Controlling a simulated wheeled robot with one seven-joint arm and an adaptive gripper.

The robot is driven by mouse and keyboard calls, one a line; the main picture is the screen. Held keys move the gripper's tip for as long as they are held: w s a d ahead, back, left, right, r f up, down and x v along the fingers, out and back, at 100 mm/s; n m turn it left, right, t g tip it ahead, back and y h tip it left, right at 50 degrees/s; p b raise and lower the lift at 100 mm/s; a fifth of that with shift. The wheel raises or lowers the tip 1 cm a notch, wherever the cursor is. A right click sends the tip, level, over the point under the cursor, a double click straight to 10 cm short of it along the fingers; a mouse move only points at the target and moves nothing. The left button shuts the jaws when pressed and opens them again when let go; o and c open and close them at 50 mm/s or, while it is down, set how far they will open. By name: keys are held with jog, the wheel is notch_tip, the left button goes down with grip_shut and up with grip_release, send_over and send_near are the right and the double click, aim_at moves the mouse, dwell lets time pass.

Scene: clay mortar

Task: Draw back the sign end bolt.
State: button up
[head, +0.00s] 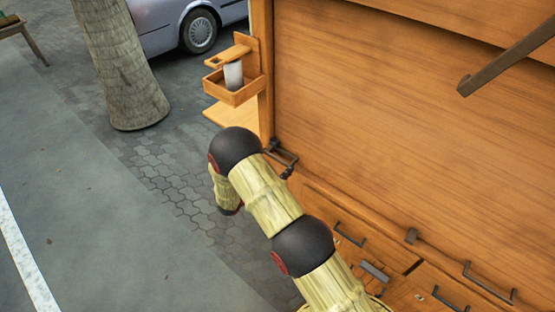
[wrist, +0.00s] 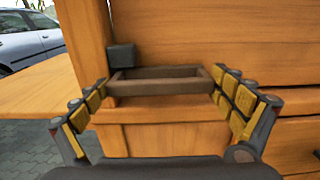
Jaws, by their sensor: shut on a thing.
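The sign end bolt shows in the wrist view as a brown rectangular loop handle (wrist: 160,88) at the corner post of the wooden stall. A dark block (wrist: 121,56) sits behind its left end. In the head view the dark handle (head: 281,153) is at the left lower end of the big wooden panel, partly hidden by my arm. My gripper (wrist: 162,80) has one finger at each end of the loop and is shut on it. In the head view my arm hides most of the gripper.
The wooden panel (head: 400,110) rises behind the bolt. Drawers with dark handles (head: 350,235) lie to the right. A small wooden shelf holding a white cup (head: 233,75) hangs at the left post. A tree trunk (head: 120,65) and a parked car (head: 185,22) stand beyond open pavement.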

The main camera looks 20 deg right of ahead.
aim_at(288, 164)
jog(key=c, duration=0.4)
jog(key=shift+o, duration=0.2)
jog(key=s+d, duration=0.1)
jog(key=s+d+p, duration=0.1)
jog(key=s, duration=0.1)
jog(key=shift+s+d, duration=0.25)
jog(key=shift+d, duration=0.1)
jog(key=shift+s+d, duration=0.2)
jog(key=shift+s, duration=0.1)
jog(key=o, duration=1.3)
jog(key=shift+s+d, duration=0.1)
jog(key=shift+f, duration=0.1)
jog(key=v, duration=1.2)
